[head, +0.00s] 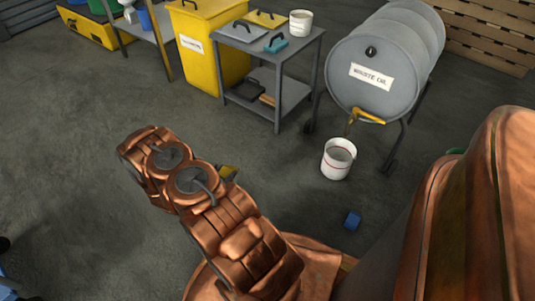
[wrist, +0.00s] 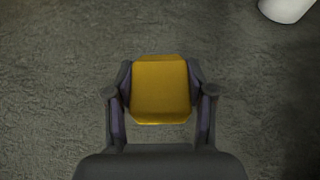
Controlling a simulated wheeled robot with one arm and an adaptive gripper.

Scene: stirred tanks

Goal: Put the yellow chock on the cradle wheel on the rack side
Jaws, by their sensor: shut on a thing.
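The yellow chock (wrist: 160,88) is held between the two fingers of my gripper (wrist: 160,98) in the wrist view, above the bare floor. In the head view my arm hides most of my gripper, and only a small yellow and dark bit (head: 229,172) shows beside it. The grey waste oil drum (head: 385,60) lies on a cradle at the upper right. One cradle wheel (head: 308,127) is at its left, beside the grey table, and another wheel (head: 389,167) is at its front right. My gripper is left of and nearer than both wheels, apart from them.
A white bucket (head: 337,160) stands on the floor under the drum's yellow tap (head: 368,117); a white rim shows in the wrist view (wrist: 285,8). A blue block (head: 352,220) lies nearer. The grey table (head: 272,40) and yellow bin (head: 205,45) stand behind.

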